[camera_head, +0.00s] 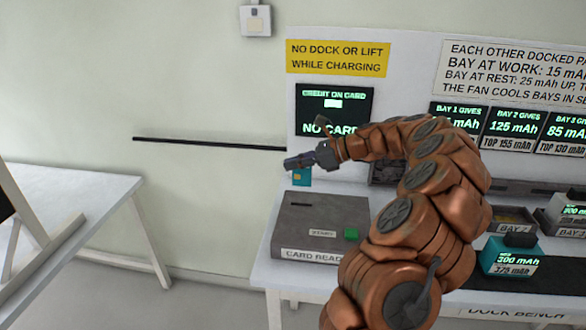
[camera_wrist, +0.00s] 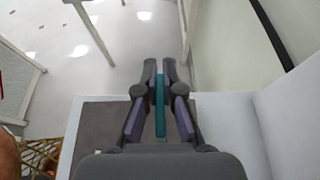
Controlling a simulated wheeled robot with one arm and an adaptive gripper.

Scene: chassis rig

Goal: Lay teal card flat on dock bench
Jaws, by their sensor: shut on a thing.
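My gripper (camera_head: 303,162) is shut on the teal card (camera_head: 302,176). The card hangs upright below the fingertips, with a small orange patch on its face. In the wrist view the card (camera_wrist: 160,105) shows edge-on as a thin teal strip between the two fingers (camera_wrist: 160,72). It is held in the air above the back left part of the card reader (camera_head: 318,222), apart from it as far as I can see. The dock bench (camera_head: 268,262) stands under the reader; its white top also shows in the wrist view (camera_wrist: 222,120).
The reader has a dark slot, a green START button (camera_head: 351,234) and a screen (camera_head: 334,112) above reading "NO CARD". A teal pack (camera_head: 508,258) sits at the bays on the right. A white table (camera_head: 75,195) stands at the left, with a floor gap between.

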